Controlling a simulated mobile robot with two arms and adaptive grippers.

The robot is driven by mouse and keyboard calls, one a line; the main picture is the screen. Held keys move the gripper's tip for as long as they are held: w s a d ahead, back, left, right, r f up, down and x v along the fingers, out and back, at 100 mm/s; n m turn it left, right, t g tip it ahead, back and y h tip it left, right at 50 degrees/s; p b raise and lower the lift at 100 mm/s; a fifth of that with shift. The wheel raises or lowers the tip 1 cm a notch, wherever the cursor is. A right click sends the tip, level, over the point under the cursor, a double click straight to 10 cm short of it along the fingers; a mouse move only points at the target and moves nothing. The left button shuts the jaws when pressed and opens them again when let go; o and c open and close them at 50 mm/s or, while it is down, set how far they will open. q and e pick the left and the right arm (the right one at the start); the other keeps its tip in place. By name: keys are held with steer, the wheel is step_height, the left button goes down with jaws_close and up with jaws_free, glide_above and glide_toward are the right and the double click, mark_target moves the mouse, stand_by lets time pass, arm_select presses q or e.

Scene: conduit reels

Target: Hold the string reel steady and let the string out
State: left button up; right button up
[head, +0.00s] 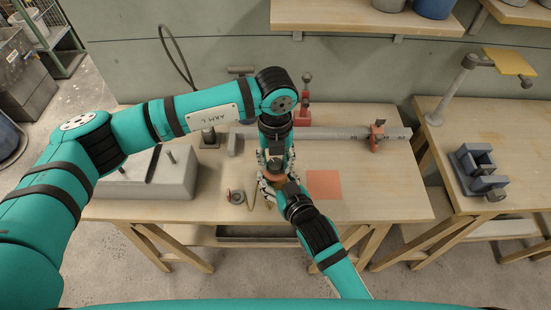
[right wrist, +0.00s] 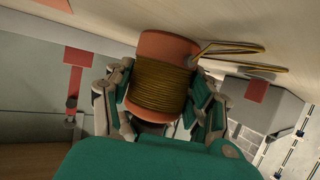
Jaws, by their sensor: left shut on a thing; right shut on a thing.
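The string reel (right wrist: 160,92) has orange ends and brown-yellow string wound around it. In the right wrist view, gripper fingers press on it from both sides. A length of string (right wrist: 248,46) leaves it and bends in a loop to the right. In the head view the reel (head: 277,178) is mostly hidden between my two grippers, low over the table. My left gripper (head: 272,168) comes from the far side and is shut at the reel. My right gripper (head: 274,192) is shut on the reel from the near side. The left fingertips' exact contact is hidden.
An orange square (head: 323,185) lies on the wooden table (head: 385,200), right of the grippers. A small round grey part (head: 237,198) lies to their left. A grey block (head: 150,180) stands further left. A long grey bar with an orange clamp (head: 377,136) lies behind.

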mark_target(275, 163)
arm_select(q)
steer(key=shift+w+n, duration=0.15)
steer(key=shift+n, duration=1.75)
arm_select(e)
steer(key=shift+f, duration=0.1)
arm_select(q)
steer(key=o, duration=1.2)
steer(key=shift+c, duration=0.2)
step_height(275, 163, up, 12)
